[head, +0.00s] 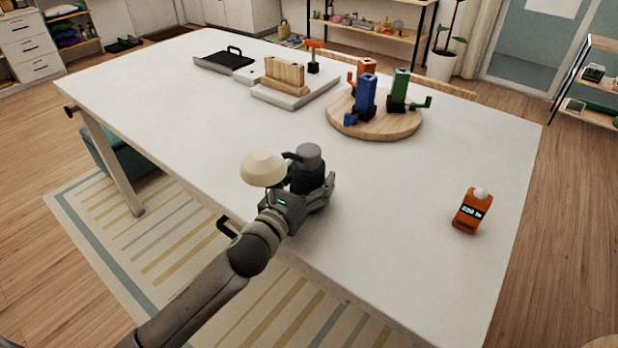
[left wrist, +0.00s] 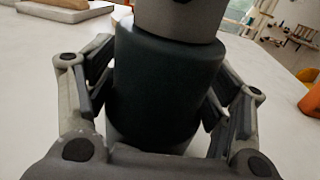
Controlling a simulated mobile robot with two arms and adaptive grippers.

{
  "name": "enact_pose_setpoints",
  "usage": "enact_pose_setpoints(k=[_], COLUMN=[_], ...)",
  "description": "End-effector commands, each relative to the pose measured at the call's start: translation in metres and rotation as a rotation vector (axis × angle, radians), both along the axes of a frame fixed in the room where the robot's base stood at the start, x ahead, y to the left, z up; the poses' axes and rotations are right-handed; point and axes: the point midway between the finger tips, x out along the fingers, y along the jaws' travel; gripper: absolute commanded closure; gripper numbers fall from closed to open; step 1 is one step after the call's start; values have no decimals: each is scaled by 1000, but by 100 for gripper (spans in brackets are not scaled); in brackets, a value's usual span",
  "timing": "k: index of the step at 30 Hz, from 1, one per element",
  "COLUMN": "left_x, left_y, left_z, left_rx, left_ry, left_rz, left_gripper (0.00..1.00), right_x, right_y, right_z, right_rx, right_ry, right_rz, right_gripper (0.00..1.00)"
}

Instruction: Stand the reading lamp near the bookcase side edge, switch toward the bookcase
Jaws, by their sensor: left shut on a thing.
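The reading lamp has a dark body with a grey top (head: 308,157) and a cream domed shade (head: 263,168) at its left, joined by a short dark arm. It is about upright at the table's near edge. My left gripper (head: 306,190) is shut around the dark body, which fills the middle of the left wrist view (left wrist: 165,85) between the fingers. The lamp's foot is hidden, so I cannot tell whether it touches the table. I cannot make out the switch clearly. My right gripper is not in view.
The white table (head: 430,180) is clear around the lamp. An orange device (head: 472,212) stands right. A round wooden board (head: 385,127) holds blue, green and orange pieces. A pale slab with a wooden block (head: 284,75) and a black tray (head: 224,63) lie behind. Shelves (head: 590,103) stand far right.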

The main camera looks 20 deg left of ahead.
Motion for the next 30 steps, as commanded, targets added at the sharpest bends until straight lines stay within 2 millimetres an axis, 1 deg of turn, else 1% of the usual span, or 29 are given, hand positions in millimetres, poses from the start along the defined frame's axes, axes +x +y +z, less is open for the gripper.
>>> enact_pose_setpoints(k=[2,7,8,12,22,25,28,30], left_x=[0,0,0,0,0,0,-9,-19], left_y=[0,0,0,0,0,0,2,4], left_z=[3,-1,-3,-3,-2,2,-2,-2], left_rx=[0,0,0,0,0,0,2,3], left_ry=[-7,-6,0,1,1,0,3,3], left_rz=[-1,-1,0,0,0,0,0,0], left_gripper=[75,75,23,5,4,4,4,4], right_x=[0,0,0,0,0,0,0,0], right_y=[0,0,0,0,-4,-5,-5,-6], right_z=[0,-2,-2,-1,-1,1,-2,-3], right_rx=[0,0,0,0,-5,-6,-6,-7], right_ry=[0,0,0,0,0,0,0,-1], right_rz=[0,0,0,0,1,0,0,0], right_gripper=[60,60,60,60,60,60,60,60])
